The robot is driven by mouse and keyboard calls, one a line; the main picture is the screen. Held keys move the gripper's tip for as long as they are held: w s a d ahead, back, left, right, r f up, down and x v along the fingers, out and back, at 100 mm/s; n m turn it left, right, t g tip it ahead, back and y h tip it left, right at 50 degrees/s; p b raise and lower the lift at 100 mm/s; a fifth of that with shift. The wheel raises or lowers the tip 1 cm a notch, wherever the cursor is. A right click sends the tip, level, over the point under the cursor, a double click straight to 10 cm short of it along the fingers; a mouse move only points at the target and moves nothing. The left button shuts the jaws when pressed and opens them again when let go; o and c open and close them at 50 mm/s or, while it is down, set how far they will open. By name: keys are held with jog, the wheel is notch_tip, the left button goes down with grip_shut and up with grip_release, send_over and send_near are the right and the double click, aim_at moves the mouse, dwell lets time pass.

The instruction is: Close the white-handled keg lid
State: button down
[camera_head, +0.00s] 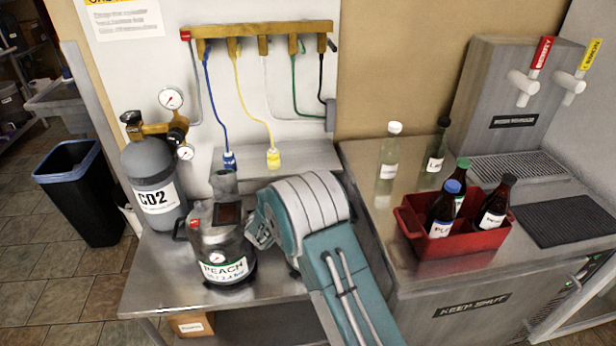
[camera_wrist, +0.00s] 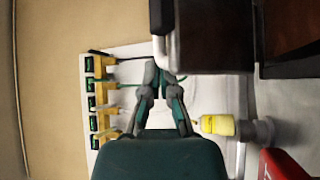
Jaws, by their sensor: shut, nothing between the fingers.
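The steel keg (camera_head: 222,255) with a green-edged PEACH label and a small gauge stands upright on the left metal bench. Its top has a dark brown rectangular patch (camera_head: 229,213); I cannot tell how far the lid is open. My gripper (camera_head: 256,236) is beside the keg's right upper side, largely hidden behind my own wrist. In the wrist view my gripper (camera_wrist: 163,82) has its fingertips together and empty. Just above them a pale bent bar (camera_wrist: 161,50) joins a dark block (camera_wrist: 213,38), probably the lid handle; contact is unclear.
A CO2 cylinder (camera_head: 156,185) with gauges stands left of the keg. A brass manifold (camera_head: 262,31) with coloured hoses hangs behind, its yellow connector (camera_head: 273,158) low. A red crate (camera_head: 452,243) of bottles is on the right counter. The bench front left of the keg is clear.

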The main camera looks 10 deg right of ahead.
jog(key=shift+s+f, duration=0.2)
jog(key=shift+s, duration=0.25)
dwell(0.5)
